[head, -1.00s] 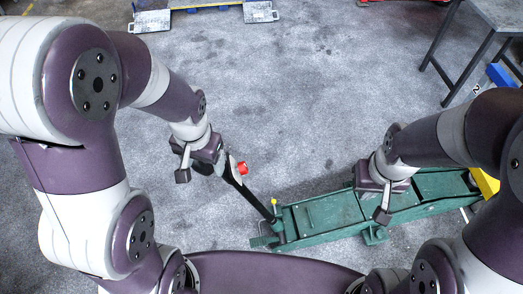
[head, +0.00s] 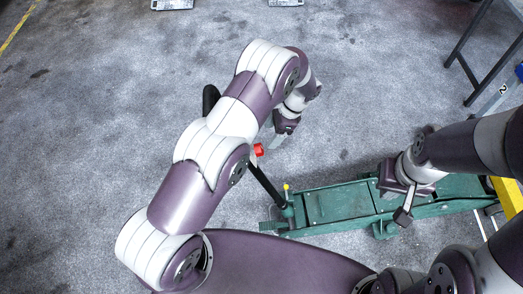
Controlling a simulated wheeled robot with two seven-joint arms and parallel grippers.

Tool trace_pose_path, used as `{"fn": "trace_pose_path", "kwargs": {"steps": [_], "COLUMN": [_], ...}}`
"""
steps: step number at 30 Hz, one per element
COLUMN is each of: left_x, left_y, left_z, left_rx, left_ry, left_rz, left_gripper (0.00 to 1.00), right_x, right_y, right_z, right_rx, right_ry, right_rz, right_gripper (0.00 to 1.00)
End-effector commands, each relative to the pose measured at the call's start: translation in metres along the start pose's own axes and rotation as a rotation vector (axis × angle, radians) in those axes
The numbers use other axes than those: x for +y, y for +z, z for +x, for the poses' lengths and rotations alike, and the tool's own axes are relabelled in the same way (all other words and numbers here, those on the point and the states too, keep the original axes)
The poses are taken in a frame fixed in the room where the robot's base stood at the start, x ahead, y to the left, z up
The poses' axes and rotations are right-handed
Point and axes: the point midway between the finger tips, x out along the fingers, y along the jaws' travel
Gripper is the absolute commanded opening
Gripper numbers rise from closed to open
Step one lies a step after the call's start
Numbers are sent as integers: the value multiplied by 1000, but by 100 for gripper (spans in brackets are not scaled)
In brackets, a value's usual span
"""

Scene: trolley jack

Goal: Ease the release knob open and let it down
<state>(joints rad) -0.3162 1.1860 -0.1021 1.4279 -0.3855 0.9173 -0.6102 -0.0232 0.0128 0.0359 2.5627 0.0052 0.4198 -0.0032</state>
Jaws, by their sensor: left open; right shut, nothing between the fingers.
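The green trolley jack (head: 335,205) lies along the floor at the lower right of the head view. Its black handle (head: 266,183) slants up to the left from the jack's left end, partly hidden by my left arm. A red knob (head: 258,150) shows on the handle beside that arm. A small yellow-tipped part (head: 285,187) stands at the handle's foot. My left gripper (head: 281,138) is open, just up and right of the red knob, with its fingers partly hidden. My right gripper (head: 403,217) is shut and empty over the jack's body; contact cannot be told.
A dark-legged table (head: 462,62) stands at the upper right. A yellow part (head: 506,194) is at the jack's right end. Pale plates (head: 172,4) show at the top edge. The grey floor between is clear.

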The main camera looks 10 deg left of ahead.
Motion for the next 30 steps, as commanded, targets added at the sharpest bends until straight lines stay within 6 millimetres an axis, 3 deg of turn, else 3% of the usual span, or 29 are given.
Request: {"fn": "trace_pose_path", "kwargs": {"steps": [1, 9, 15, 22, 23, 27, 28, 30], "left_x": [3, 3, 2, 2, 2, 2, 2, 2], "left_y": [6, 5, 3, 3, 3, 3, 3, 3], "left_z": [7, 68, 85, 87, 87, 86, 86, 86], "left_rx": [-8, -4, -2, -2, -2, -2, -2, -2], "left_ry": [11, 8, 5, 5, 5, 5, 5, 5], "left_rz": [2, -2, -1, -2, -2, -2, -2, -2], "left_gripper": [71, 71, 71, 71, 68, 22, 14, 14], "right_x": [0, 0, 0, 0, 0, 0, 0, 0], "right_y": [-4, -6, -6, -6, -6, -6, -6, -6], "right_z": [-18, -37, -40, -39, -39, -39, -39, -39], "right_rx": [7, 8, 8, 8, 8, 8, 8, 8], "right_ry": [0, 0, 0, 0, 0, 0, 0, 0], "right_rz": [0, 0, 0, 0, 0, 0, 0, 0], "right_gripper": [0, 0, 0, 0, 0, 0, 0, 0]}}
